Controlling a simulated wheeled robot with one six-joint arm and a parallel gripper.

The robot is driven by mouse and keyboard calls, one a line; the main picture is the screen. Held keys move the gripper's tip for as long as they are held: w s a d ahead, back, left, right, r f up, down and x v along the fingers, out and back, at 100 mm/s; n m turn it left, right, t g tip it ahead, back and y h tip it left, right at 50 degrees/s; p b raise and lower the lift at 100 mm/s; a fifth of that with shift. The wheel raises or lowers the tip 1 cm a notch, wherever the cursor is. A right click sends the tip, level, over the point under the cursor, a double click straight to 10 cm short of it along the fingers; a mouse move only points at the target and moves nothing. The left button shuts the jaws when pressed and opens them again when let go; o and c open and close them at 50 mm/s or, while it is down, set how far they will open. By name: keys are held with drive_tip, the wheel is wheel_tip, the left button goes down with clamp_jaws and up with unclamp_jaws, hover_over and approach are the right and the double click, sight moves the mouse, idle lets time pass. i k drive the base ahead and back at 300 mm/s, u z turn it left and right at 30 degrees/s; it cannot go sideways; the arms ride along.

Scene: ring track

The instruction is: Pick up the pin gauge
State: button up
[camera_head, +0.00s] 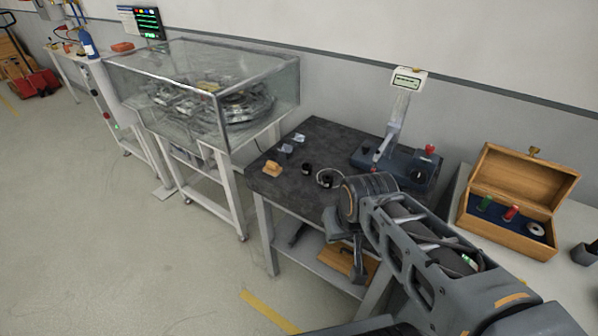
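I cannot pick out the pin gauge with certainty. An open wooden case (517,236) on the right holds a green-handled piece (485,203), a red-handled piece (511,213) and a pale ring (536,229) on a dark blue lining. My gripper (347,245) hangs at the front edge of the dark-topped bench, left of the case and well apart from it. Its dark fingers point downward, partly lost against my wrist and the bench frame. I see nothing held, but the gap between the fingertips is unclear.
The dark bench (333,134) bears a yellow-orange block (272,168), small dark pieces (327,181) and a measuring stand (391,140) with a display. A glass-cased machine (215,93) stands to the left. The case rests on a pale table (459,196). Floor is free at left front.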

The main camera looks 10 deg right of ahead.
sight(507, 218)
drive_tip(key=z, duration=0.3)
drive_tip(key=k, duration=0.3)
drive_tip(key=z, duration=1.25)
drive_tip(key=i, duration=0.5)
drive_tip(key=u, duration=0.1)
